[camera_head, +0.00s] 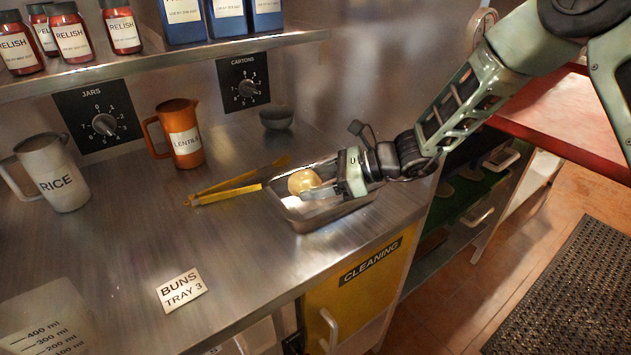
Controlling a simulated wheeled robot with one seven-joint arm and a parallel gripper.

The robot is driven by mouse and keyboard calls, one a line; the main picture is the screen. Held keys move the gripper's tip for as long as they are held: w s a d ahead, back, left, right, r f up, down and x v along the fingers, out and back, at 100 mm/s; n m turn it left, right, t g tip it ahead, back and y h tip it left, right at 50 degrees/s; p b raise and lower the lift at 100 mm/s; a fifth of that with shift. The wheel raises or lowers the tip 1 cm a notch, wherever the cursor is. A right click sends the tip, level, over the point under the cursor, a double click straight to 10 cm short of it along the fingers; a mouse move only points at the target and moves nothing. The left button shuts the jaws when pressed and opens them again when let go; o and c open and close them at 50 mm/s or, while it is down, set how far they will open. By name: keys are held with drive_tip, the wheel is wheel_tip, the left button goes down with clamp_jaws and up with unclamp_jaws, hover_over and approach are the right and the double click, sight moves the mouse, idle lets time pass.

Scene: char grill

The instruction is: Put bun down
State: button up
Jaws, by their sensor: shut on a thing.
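A round, pale yellow bun (302,181) shows at the tip of my gripper (318,184), which is shut on it. My gripper reaches in from the right, over a shallow metal tray (300,222) on the steel counter. The bun is over or inside the tray; I cannot tell whether it touches the tray floor. A sign reading "BUNS TRAY 3" (181,290) lies on the counter in front, to the left of the tray.
Yellow tongs (225,188) lie at the tray's left side. An orange lentil jug (181,135), a white rice jug (55,175) and a grey bowl (276,118) stand behind. A shelf (180,55) with jars and cartons overhangs the back. The counter's middle is clear.

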drive_tip(key=shift+s+f, duration=0.1)
drive_tip(key=shift+f, duration=0.25)
